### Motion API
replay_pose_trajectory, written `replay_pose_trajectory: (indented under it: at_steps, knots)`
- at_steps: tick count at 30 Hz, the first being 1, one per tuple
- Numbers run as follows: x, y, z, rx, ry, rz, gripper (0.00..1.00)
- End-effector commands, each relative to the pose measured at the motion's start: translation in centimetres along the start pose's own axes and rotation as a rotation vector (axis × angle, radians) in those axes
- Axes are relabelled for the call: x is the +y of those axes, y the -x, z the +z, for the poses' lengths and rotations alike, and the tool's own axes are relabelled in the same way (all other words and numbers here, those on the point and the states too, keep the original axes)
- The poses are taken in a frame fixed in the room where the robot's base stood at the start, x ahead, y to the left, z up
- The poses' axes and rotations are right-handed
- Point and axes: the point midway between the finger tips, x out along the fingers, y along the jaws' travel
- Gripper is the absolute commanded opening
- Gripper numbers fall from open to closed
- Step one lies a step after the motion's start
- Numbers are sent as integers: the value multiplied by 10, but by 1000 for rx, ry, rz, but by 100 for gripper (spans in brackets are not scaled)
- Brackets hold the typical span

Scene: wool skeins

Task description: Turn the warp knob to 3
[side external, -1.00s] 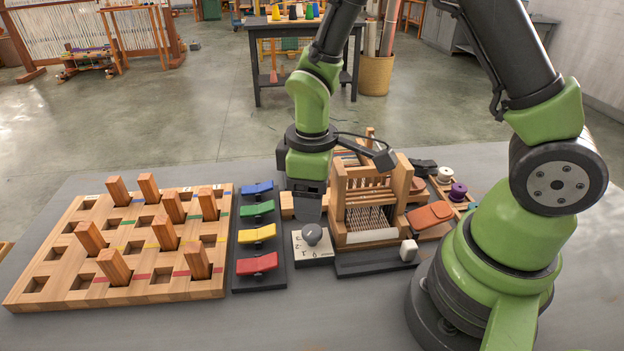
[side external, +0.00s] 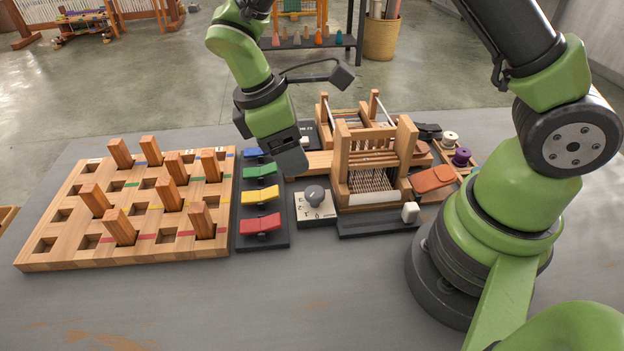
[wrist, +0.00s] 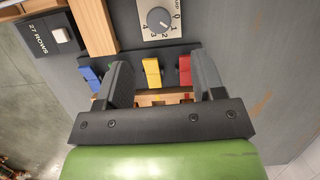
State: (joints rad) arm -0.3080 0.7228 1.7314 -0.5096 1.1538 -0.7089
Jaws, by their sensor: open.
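The warp knob (side external: 314,194) is a round grey dial on a pale numbered plate (side external: 316,218), left of the small wooden loom. In the wrist view the knob (wrist: 158,19) sits near the top, with digits including 2, 3 and 4 around its lower side. A faint light mark on it seems to lean to the lower right, but I cannot tell exactly which digit it meets. My gripper (side external: 292,165) is behind and a little left of the knob, apart from it. In the wrist view the gripper (wrist: 163,80) has its two fingers spread wide and empty.
Blue, green, yellow (side external: 261,195) and red (side external: 260,225) rockers stand left of the knob. A wooden pegboard (side external: 125,255) is further left. The loom (side external: 375,165) stands close on the knob's right. The front of the table (side external: 240,300) is clear.

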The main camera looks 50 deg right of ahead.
Motion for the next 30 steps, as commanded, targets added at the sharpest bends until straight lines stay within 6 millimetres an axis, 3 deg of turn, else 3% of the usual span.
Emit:
replay_pose_trajectory:
  at_steps: [7,21,30]
  knots:
    - [0,-10,-5,-70,47,18,62]
    - [1,-88,0,-68,43,15,62]
    - [1,-97,1,-64,43,17,62]
